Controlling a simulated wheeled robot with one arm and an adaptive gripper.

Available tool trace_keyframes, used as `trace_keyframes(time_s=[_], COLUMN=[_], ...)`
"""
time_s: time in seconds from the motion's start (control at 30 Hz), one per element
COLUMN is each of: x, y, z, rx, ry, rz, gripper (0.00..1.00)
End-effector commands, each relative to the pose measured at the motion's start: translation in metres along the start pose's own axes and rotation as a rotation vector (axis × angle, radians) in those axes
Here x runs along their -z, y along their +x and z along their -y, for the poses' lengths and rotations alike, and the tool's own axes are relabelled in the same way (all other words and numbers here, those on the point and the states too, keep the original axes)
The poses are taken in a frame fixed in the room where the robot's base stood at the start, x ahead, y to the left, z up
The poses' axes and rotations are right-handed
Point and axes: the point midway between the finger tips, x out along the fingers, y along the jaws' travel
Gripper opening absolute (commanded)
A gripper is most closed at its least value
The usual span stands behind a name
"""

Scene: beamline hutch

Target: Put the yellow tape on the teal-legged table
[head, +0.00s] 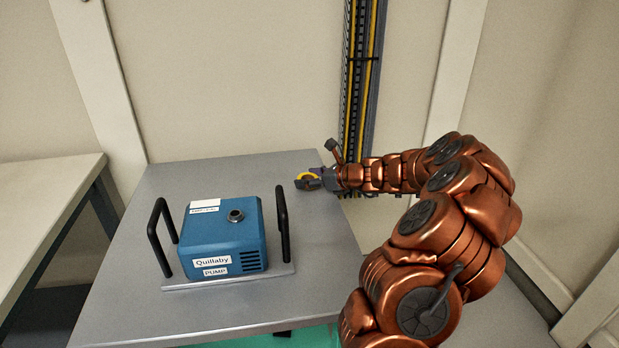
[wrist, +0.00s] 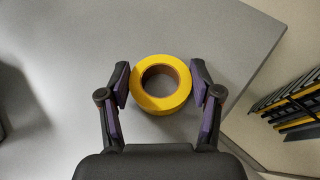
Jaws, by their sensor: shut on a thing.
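The yellow tape (wrist: 160,103) is a ring with a brown core, between the two fingers of my gripper (wrist: 161,88) in the wrist view. My gripper is shut on it, one pad at each side. In the head view my gripper (head: 316,183) hides most of the tape (head: 306,176), over the far right part of a grey tabletop (head: 240,172). Teal (head: 312,337) shows below this table's front edge. The tape is above or on the top; I cannot tell whether it touches.
A blue pump (head: 222,240) on a plate with two black handles stands on the middle of the table. A pale bench (head: 40,190) is at the left. Cable trunking (head: 362,80) runs up the back wall, close behind my gripper. The tabletop's back left is clear.

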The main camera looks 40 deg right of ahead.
Motion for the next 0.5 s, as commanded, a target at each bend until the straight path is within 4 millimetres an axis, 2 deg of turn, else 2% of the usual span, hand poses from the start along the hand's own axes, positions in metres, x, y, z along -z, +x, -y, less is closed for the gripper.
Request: trace_keyframes(time_s=[0.03, 0.07, 0.2, 0.3, 0.5], x=[0.0010, 0.0009, 0.0006, 0.0005, 0.0005], y=[0.0006, 0.0004, 0.0003, 0.0002, 0.0002], z=[-0.0002, -0.0001, 0.0000, 0.0000, 0.0000], rx=[-0.001, 0.000, 0.000, 0.000, 0.000], ry=[0.000, 0.000, 0.000, 0.000, 0.000], rz=[0.000, 0.000, 0.000, 0.000, 0.000], gripper=[0.37, 0.67, 0.81, 0.89, 0.89])
